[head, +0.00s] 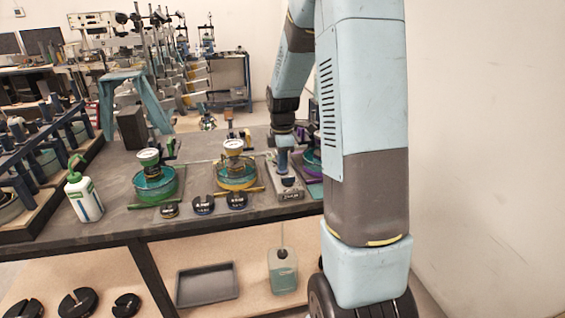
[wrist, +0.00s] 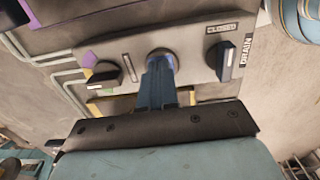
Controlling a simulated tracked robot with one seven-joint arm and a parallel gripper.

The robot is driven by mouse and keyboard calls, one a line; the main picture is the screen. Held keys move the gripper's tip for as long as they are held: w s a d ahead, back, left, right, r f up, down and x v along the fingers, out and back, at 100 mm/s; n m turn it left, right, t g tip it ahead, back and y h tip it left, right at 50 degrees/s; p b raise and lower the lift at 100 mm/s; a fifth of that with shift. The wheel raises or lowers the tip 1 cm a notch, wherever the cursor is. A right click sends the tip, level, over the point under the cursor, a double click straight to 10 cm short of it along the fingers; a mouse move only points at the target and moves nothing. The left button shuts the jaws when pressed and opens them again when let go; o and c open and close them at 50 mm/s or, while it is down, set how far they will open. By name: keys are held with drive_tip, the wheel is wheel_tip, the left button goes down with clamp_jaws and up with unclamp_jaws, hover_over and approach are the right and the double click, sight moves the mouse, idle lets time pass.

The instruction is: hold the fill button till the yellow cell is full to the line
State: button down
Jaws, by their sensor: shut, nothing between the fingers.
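The yellow cell (head: 237,181) is a round clear vessel with a yellow rim band on the bench, with a gauge on top. Its fill line and level are too small to read. The grey control panel (head: 290,192) stands to its right; in the wrist view the panel (wrist: 195,72) carries a round button (wrist: 162,56) with a bluish ring. My gripper (wrist: 160,72) is shut and empty, its fingertips over the button and hiding part of it. I cannot tell whether the button is pressed. In the head view my gripper (head: 284,160) points down at the panel.
Left of the button is a black selector knob (wrist: 103,76) beside purple and yellow marks. Right of it is the drain knob (wrist: 225,60), by a CLOSED label. A green-banded cell (head: 157,186), dark weights (head: 204,205) and a bottle (head: 84,197) stand left on the bench.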

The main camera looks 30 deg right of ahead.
drive_tip(key=shift+s+f, duration=0.3)
drive_tip(key=shift+f, duration=0.1)
wheel_tip(320, 180, up, 15)
drive_tip(key=shift+w+f, duration=0.15)
drive_tip(key=shift+w, duration=0.15)
idle(0.7)
drive_tip(key=s+a+r+m+t, duration=0.1)
drive_tip(key=s+a+r+m, duration=0.1)
drive_tip(key=s+m, duration=0.3)
drive_tip(key=s+a+r+m+t, duration=0.2)
drive_tip(key=s+a+m, duration=0.3)
drive_tip(key=s, duration=0.7)
drive_tip(key=s+a+r+m+t, duration=0.2)
drive_tip(key=s+m, duration=0.3)
drive_tip(key=s, duration=0.4)
drive_tip(key=shift+a+r+m, duration=0.15)
drive_tip(key=shift+a+m, duration=0.25)
drive_tip(key=shift+a, duration=0.3)
